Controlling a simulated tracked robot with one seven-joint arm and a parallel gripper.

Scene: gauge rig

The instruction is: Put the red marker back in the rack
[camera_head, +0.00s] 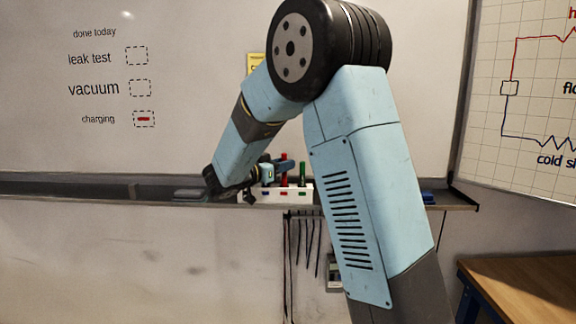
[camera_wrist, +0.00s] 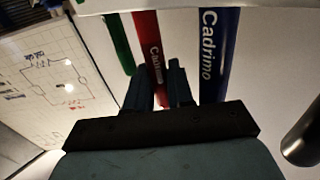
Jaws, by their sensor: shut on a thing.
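The red marker (camera_head: 284,168) stands upright at the whiteboard rack, above the red patch on its front. The white rack (camera_head: 275,196) sits on the board's ledge. My gripper (camera_head: 281,169) is shut on the red marker, reaching it from the left. In the wrist view the red marker (camera_wrist: 148,38) passes between my two fingers (camera_wrist: 159,75). It runs up to the white rack edge (camera_wrist: 200,4); whether its end is seated in the slot cannot be told.
A green marker (camera_head: 302,173) stands in the rack to the right. A blue marker (camera_wrist: 218,50) is close on the red one's other side in the wrist view. An eraser-like grey block (camera_head: 189,194) lies on the ledge (camera_head: 100,191). Cables (camera_head: 303,240) hang below.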

